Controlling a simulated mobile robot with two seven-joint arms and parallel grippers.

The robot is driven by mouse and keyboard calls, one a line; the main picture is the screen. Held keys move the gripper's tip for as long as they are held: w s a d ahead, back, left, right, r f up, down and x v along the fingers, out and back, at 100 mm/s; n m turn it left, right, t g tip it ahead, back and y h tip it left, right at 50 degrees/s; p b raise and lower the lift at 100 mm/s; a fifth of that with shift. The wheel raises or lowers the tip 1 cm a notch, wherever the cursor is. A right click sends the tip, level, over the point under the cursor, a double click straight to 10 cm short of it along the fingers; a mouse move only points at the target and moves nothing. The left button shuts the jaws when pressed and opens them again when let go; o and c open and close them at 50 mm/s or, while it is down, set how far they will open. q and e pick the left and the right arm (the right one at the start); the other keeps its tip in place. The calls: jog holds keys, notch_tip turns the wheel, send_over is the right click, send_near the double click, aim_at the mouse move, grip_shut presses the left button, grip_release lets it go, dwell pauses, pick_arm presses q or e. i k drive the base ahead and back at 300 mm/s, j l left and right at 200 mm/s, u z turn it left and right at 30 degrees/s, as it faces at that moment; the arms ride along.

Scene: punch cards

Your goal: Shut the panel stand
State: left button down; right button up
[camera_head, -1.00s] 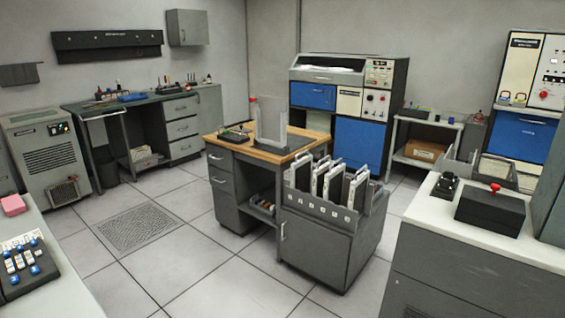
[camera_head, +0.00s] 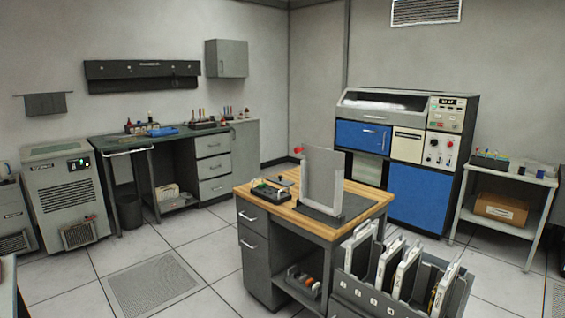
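A grey upright panel on a flat dark base (camera_head: 322,180) stands on the wooden top of the desk (camera_head: 365,205) at the middle of the head view; it looks like the panel stand. The panel rises nearly vertical from the base. A red knob (camera_head: 298,149) shows beside its upper left edge; I cannot tell whether it belongs to the stand. In front of the desk, a grey rack (camera_head: 375,296) with numbered slots holds several pale panels upright; its lower part is cut off by the bottom edge. Neither of my grippers is in view.
A black device (camera_head: 270,192) lies on the desk, left of the stand. Behind the desk stands a blue-doored machine (camera_head: 420,195). A workbench (camera_head: 155,142) lines the left wall, and a shelf with a cardboard box (camera_head: 501,208) is at right. The tiled floor left of the desk is clear.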

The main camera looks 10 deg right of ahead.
aim_at(323, 171)
jog(key=i+u, duration=0.45)
jog(key=i, duration=0.95)
